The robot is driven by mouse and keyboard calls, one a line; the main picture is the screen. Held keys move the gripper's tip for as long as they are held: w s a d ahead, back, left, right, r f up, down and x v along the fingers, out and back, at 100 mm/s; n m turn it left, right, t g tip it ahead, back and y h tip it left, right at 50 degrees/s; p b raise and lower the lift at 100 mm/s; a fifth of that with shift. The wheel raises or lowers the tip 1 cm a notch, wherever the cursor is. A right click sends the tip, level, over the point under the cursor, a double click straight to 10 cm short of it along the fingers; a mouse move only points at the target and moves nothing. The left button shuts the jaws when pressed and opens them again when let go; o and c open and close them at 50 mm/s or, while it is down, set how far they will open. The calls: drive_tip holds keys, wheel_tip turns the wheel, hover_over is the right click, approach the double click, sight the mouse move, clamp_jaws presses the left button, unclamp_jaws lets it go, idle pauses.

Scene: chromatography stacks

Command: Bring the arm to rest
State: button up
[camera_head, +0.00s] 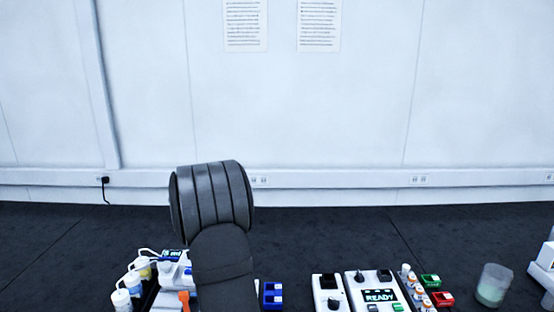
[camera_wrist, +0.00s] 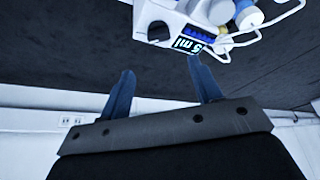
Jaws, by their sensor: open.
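My gripper (camera_wrist: 162,92) shows in the wrist view with its two blue fingers spread apart. Nothing is between them. Beyond the right fingertip in that view is a white instrument (camera_wrist: 172,14) with a small lit display reading "5 ml" (camera_wrist: 188,42). A gap of dark bench lies around the fingers. In the head view my dark arm rises at the lower middle left. My gripper does not show in that view, and the arm hides part of the white instrument (camera_head: 172,272) behind it.
Capped bottles with tubing (camera_head: 133,283) stand left of my arm. The bench behind is clear up to the wall.

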drive_tip(key=v, duration=0.7)
drive_tip(key=x, duration=1.7)
drive_tip(key=shift+w+f, duration=0.1)
drive_tip(key=shift+f, duration=0.2)
drive_tip(key=shift+r+n, duration=0.15)
drive_tip(key=shift+n, duration=0.45)
drive_tip(key=n+g+y, duration=0.1)
drive_tip(key=n, duration=0.2)
drive_tip(key=shift+n, duration=0.4)
drive_tip(key=n+g, duration=0.2)
drive_tip(key=n, duration=0.2)
drive_tip(key=shift+w+y, duration=0.1)
drive_tip(key=shift+y, duration=0.3)
drive_tip(key=shift+d+r+n, duration=0.1)
drive_tip(key=shift+r+n, duration=0.05)
drive_tip(key=shift+n, duration=0.45)
drive_tip(key=shift+v, duration=2.65)
